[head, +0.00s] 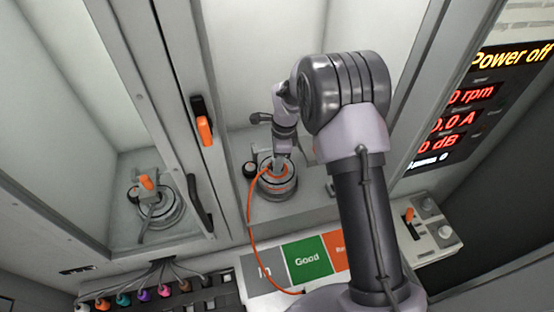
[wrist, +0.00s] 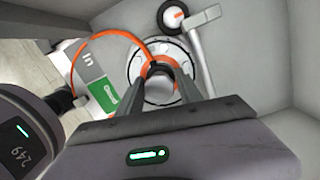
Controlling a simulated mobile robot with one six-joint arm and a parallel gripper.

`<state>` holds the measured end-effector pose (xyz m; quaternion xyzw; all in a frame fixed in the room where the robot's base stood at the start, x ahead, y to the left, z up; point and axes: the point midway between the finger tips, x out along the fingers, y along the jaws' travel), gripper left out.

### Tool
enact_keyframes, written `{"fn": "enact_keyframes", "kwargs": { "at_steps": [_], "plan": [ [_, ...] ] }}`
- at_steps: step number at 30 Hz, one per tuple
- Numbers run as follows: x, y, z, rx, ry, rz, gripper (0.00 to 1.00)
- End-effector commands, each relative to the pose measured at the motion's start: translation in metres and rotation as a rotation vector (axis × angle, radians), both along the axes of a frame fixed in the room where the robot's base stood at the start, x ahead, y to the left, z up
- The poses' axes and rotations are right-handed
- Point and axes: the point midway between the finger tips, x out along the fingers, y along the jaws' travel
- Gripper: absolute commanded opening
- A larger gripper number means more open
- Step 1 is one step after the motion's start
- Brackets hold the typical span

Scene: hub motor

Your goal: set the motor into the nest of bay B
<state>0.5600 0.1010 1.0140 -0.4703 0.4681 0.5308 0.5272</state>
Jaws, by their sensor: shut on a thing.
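My gripper (head: 279,166) is shut on the motor (head: 285,187) inside the right-hand bay. In the wrist view the two fingers (wrist: 160,72) close at the orange ring on top of the motor, a pale round body (wrist: 150,92). An orange cable (head: 252,228) runs from the motor out over the front edge; it also loops left in the wrist view (wrist: 100,37). The motor stands about upright at the nest's place on the bay floor. The nest is hidden beneath it, and I cannot tell whether the motor is fully seated.
The left bay holds another round fixture with an orange handle (head: 147,182). A post with an orange-handled latch (head: 204,128) divides the bays. A lever box (head: 428,228) stands right. The display reads Power off.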

Motion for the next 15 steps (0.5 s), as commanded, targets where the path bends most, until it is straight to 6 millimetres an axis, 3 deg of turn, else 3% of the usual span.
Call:
{"fn": "enact_keyframes", "kwargs": {
  "at_steps": [15],
  "plan": [
    [0.0007, 0.0007, -0.0083, 0.001, -0.003, 0.0, 0.0]
  ]
}}
